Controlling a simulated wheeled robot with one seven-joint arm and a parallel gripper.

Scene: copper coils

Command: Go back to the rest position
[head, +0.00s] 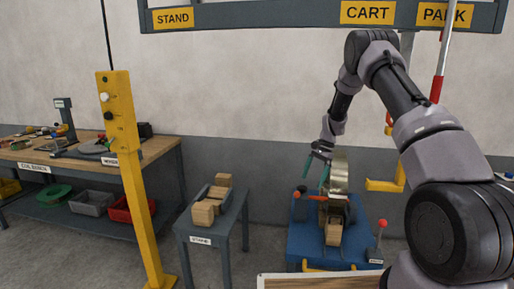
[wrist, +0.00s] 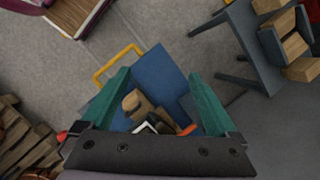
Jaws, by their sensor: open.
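My gripper (head: 317,172) is at the end of my raised arm, above the blue cart (head: 300,245). Its two teal fingers are spread, and nothing shows between them in the wrist view (wrist: 160,80). A metallic coil (head: 341,172) stands upright on the cart, close to the right of my gripper; whether they touch cannot be told. Wooden blocks (head: 333,234) lie at the front of the coil. The wrist view shows the cart's blue deck (wrist: 160,72) beyond the fingers.
A grey stand (head: 205,226) with wooden blocks is left of the cart. A yellow control post (head: 127,165) stands before the workbench (head: 160,150). An overhead beam (head: 290,14) carries signs. Bare floor lies between stand and cart.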

